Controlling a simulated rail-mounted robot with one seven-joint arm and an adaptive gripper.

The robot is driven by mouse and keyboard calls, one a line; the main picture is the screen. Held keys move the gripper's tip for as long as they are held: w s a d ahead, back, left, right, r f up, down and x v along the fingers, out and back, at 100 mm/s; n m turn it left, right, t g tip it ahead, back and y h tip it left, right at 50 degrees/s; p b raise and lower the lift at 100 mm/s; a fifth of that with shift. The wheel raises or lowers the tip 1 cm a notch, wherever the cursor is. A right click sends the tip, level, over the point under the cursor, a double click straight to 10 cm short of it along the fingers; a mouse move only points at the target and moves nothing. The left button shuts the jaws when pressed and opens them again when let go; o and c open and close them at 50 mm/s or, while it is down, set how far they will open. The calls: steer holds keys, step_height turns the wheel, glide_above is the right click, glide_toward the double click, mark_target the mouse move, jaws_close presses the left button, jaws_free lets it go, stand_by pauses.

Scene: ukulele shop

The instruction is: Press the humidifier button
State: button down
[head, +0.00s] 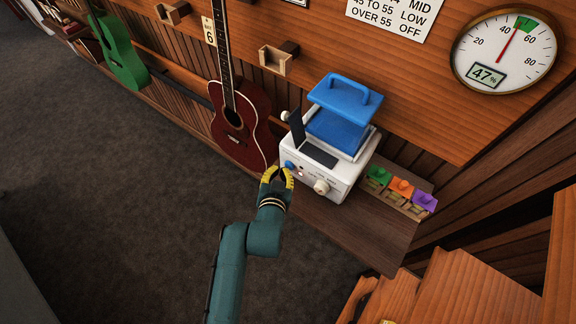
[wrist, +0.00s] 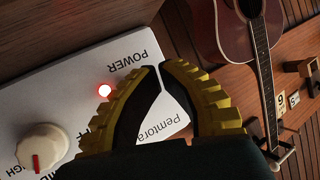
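The humidifier (head: 345,177) is a white box with a blue handled lid, standing on a wooden shelf. Its front has a blue button (head: 289,165), a red light and a cream knob (head: 321,187). In the wrist view, the white panel (wrist: 70,105) shows upside down with the word POWER, the lit red light (wrist: 104,90) and the knob (wrist: 40,150). My gripper (head: 278,170) is just in front of the panel's left end, near the button. Its yellow fingers (wrist: 161,70) are parted by a narrow gap with nothing between them. The button is not visible in the wrist view; contact cannot be told.
A dark red ukulele (head: 240,125) hangs just left of the humidifier. Green, orange and purple small items (head: 401,187) sit in holders at its right on the shelf (head: 375,225). A wall gauge (head: 507,50) reads 47%. Open carpet (head: 120,210) lies at left.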

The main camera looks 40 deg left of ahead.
steer(key=shift+w, duration=0.4)
stand_by(0.3)
steer(key=shift+s+r+p, duration=0.1)
steer(key=shift+s+p, duration=0.35)
steer(key=shift+s, duration=0.5)
steer(key=s, duration=0.4)
steer(key=s+p, duration=0.1)
steer(key=s, duration=0.1)
steer(key=shift+d, duration=0.4)
